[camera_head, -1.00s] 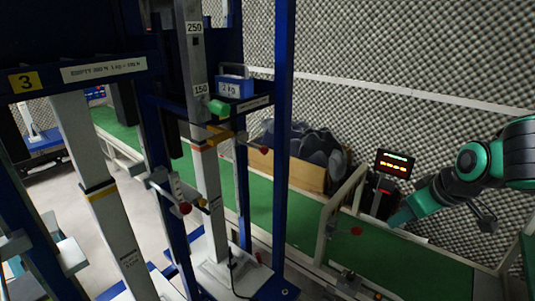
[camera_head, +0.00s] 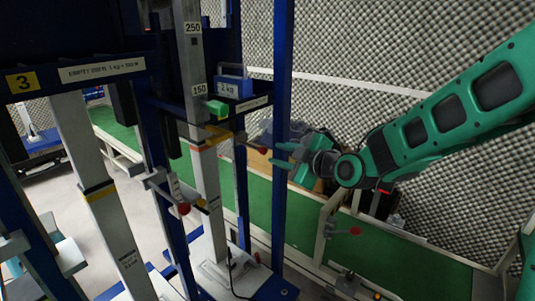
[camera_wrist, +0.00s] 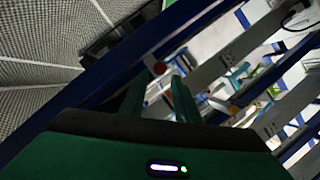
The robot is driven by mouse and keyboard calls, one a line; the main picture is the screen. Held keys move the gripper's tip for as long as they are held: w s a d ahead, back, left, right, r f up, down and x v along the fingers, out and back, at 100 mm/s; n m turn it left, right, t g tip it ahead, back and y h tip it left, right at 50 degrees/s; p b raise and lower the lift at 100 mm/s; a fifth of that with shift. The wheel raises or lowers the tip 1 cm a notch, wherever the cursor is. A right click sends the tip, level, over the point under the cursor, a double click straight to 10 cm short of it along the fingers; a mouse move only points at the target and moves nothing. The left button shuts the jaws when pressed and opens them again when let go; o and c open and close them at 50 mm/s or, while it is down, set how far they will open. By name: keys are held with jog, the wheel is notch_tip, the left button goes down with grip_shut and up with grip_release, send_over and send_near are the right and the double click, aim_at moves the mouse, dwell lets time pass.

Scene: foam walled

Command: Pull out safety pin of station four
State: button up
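In the head view a red ball knob (camera_head: 262,150) sits on a thin rod just left of the post, close to the fingertips. Another red knob (camera_head: 184,209) is lower left on the white column (camera_head: 205,170). No station number four is readable.
A yellow "3" plate (camera_head: 24,82) marks the left station. A blue 2 kg weight (camera_head: 234,87) and green block (camera_head: 218,108) sit on the middle station.

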aim_at(265, 151)
jog(key=x, duration=0.6)
jog(key=shift+w+a+f, duration=0.1)
jog(key=shift+w+a, duration=0.05)
jog(key=shift+w, duration=0.15)
jog(key=shift+c, duration=0.2)
grip_shut()
jog(key=shift+s, duration=0.1)
